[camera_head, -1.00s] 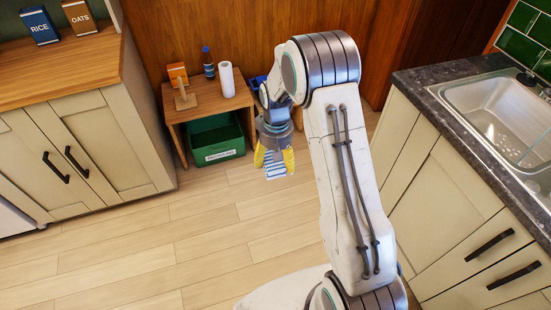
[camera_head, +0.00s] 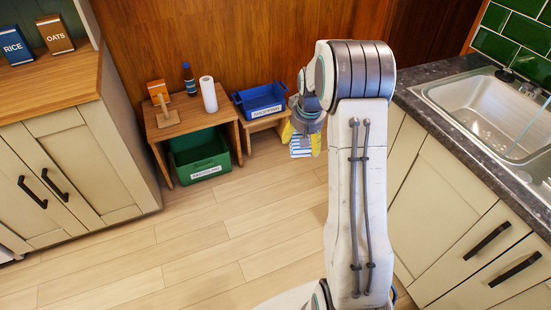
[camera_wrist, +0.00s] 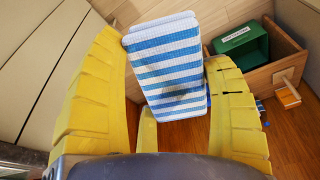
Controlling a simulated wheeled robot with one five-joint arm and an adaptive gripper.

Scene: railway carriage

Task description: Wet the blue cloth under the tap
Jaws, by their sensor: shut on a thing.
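My gripper (camera_head: 304,138) has yellow fingers and is shut on the blue-and-white striped cloth (camera_head: 300,150), above the floor near the low stool. In the wrist view the cloth (camera_wrist: 168,62) hangs flat and folded between the yellow fingers, with a dark smudge on its lower part. The metal sink (camera_head: 485,110) is set in the dark counter at the right, well apart from the gripper. Fittings show at the sink's right edge, but I cannot clearly make out the tap's spout.
A blue crate (camera_head: 262,104) sits on a low stool. A wooden table (camera_head: 178,124) holds a bottle (camera_head: 189,78), a paper roll (camera_head: 208,95) and an orange box, with a green crate (camera_head: 200,165) under it. Cupboards flank clear floor (camera_head: 200,240).

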